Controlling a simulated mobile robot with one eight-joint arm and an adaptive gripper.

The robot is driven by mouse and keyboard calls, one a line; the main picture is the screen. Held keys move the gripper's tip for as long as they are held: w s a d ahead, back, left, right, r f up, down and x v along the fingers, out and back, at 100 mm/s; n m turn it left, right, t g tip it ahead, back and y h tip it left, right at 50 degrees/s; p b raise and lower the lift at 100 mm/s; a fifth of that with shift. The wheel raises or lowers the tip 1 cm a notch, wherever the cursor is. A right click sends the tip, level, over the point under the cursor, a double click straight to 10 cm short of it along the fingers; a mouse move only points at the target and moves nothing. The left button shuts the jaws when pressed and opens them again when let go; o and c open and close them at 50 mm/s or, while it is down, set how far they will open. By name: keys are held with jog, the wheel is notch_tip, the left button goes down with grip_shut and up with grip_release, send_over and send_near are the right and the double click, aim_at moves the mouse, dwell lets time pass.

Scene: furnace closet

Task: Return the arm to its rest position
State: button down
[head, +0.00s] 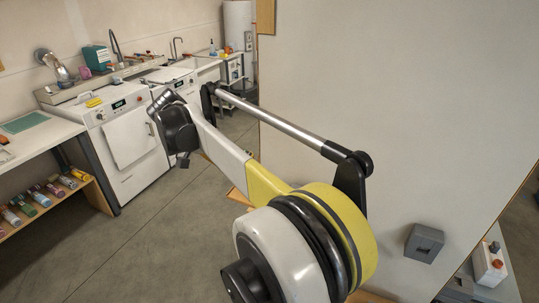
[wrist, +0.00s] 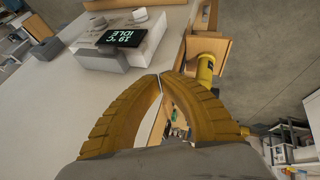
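My arm (head: 215,140), white and yellow with a silver rod alongside, reaches away from me toward the upper left in the head view, held above the floor. Its dark wrist end (head: 178,128) shows in front of the white washer-like machines. The fingers are hard to make out there. In the wrist view, my gripper (wrist: 160,77) has two ribbed yellow fingers whose tips meet.
A large pale wall panel (head: 390,110) stands close on the right of the arm. White machines (head: 130,140) and a side bench (head: 35,140) line the left. The grey floor between is open. The wrist view shows a display unit (wrist: 125,38) on a white top and a yellow cylinder (wrist: 206,70).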

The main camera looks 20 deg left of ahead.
jog(key=shift+g+y, duration=0.5)
jog(key=shift+y, duration=0.2)
jog(key=w+d+b, duration=0.1)
jog(key=d, duration=0.4)
jog(key=w+d+r+b, duration=0.1)
jog(key=d+b, duration=0.1)
jog(key=d, duration=0.3)
jog(key=w+d+b, duration=0.2)
jog(key=d, duration=0.3)
jog(key=shift+d+r, duration=0.25)
jog(key=shift+r, duration=0.1)
jog(key=s+d+f+y+b, duration=0.1)
jog(key=s+d+f+b, duration=0.15)
jog(key=d, duration=0.65)
jog(key=s+d+f+y+b, duration=0.1)
jog(key=s+d+f+b, duration=0.2)
jog(key=d, duration=0.7)
jog(key=s+d+f+b, duration=0.1)
jog(key=s+d+b, duration=0.3)
jog(key=d, duration=0.5)
jog(key=s+d+f+t+y+b, duration=0.1)
jog(key=s+d+f+b, duration=0.3)
jog(key=s+d+f, duration=0.6)
jog(key=s+f+t, duration=0.1)
jog(key=s+f, duration=0.2)
jog(key=shift+f+m+t, duration=0.25)
jog(key=shift+m+t, duration=0.05)
jog(key=shift+d, duration=0.1)
